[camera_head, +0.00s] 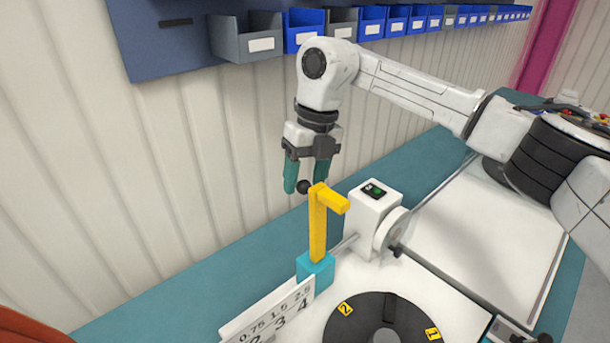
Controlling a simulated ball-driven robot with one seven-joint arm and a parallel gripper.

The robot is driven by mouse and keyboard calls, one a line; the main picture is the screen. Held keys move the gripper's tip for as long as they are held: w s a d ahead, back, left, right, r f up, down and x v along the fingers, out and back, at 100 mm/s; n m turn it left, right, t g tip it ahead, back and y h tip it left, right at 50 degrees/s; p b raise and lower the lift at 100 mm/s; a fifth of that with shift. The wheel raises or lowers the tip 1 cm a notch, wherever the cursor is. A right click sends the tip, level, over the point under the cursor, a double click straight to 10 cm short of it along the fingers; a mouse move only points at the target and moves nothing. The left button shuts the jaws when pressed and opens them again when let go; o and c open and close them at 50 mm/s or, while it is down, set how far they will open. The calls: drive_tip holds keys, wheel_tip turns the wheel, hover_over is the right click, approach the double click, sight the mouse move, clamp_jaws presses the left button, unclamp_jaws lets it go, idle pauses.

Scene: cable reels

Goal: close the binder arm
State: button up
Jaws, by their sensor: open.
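The binder arm (318,232) is a yellow post standing upright on a teal block (315,268), with a short yellow piece pointing right at its top. A black ball knob (304,187) shows at the upper left of the post. My gripper (305,180) points down over the knob, its two teal fingers apart. The knob appears between the fingertips in the picture; I cannot tell whether either finger touches it. The right fingertip is close to the top of the yellow post.
A white box with a green-marked panel (375,190) and a grey wheel (392,230) stand just right of the post. A dark reel disc (372,320) and a numbered white plate (270,312) lie in front. Blue and grey bins (300,28) line the wall behind.

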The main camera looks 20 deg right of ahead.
drive_tip(key=shift+f, duration=0.15)
clamp_jaws()
idle(0.5)
